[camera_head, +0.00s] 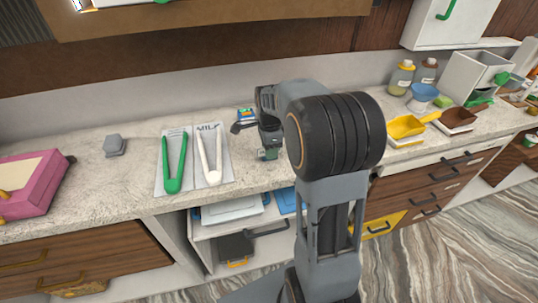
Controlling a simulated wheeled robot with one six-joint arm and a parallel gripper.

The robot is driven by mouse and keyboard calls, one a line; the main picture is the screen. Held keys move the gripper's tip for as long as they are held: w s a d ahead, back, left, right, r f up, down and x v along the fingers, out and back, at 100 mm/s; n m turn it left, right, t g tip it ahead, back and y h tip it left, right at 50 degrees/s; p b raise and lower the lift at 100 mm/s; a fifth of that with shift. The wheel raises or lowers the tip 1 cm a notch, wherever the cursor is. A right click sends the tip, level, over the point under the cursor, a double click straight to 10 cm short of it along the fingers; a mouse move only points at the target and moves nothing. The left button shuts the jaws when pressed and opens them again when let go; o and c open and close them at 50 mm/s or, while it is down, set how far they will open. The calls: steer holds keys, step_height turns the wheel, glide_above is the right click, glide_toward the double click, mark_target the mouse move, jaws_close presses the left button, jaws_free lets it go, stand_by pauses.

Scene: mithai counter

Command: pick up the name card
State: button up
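I cannot pick out the name card for certain. A small blue, yellow and white card-like item (246,114) lies on the counter at the back, just left of my wrist and partly hidden by it. My gripper (268,154) points down over the counter, in front and to the right of that item. Its fingers are small and partly hidden by my arm, so I cannot tell whether they are open or hold anything. A bit of green shows at its tip.
Green tongs (173,165) and white tongs (212,160) lie on grey lettered mats left of my gripper. A grey hexagonal piece (114,145) and pink box (32,184) are farther left.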

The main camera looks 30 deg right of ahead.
stand_by(0.3)
jaws_close()
stand_by(0.4)
